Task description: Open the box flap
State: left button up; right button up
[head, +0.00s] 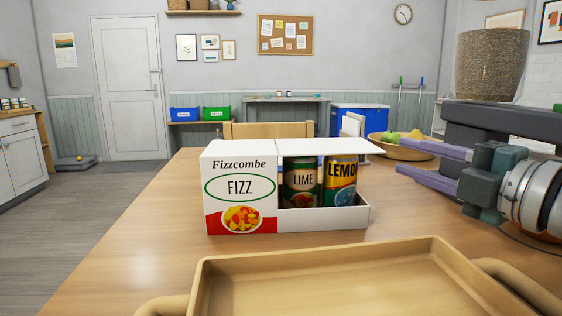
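A white carton box (240,172) labelled "Fizzcombe FIZZ" stands on the wooden table, red along its lower front. Its right part has an open front with a low wall. Inside stand a green "LIME" can (301,181) and a yellow "LEMON" can (340,181). A white top flap (330,146) lies about level over the cans and sticks out past the box's right side. My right gripper (393,158) is to the right of the box, its purple fingers spread and pointing left toward the flap's right end. I see nothing held; contact cannot be told. My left gripper is out of view.
A wooden tray (330,255) with handles stands in front of the box. A fruit bowl (410,148) is behind my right gripper, and a woven pot (490,65) is at the upper right. The table left of the box is clear.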

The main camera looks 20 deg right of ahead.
aim_at(368, 144)
jog(key=w, duration=0.6)
jog(key=w+a+b, duration=0.1)
jog(key=w, duration=0.2)
jog(key=shift+w, duration=0.15)
grip_shut()
dwell(1.3)
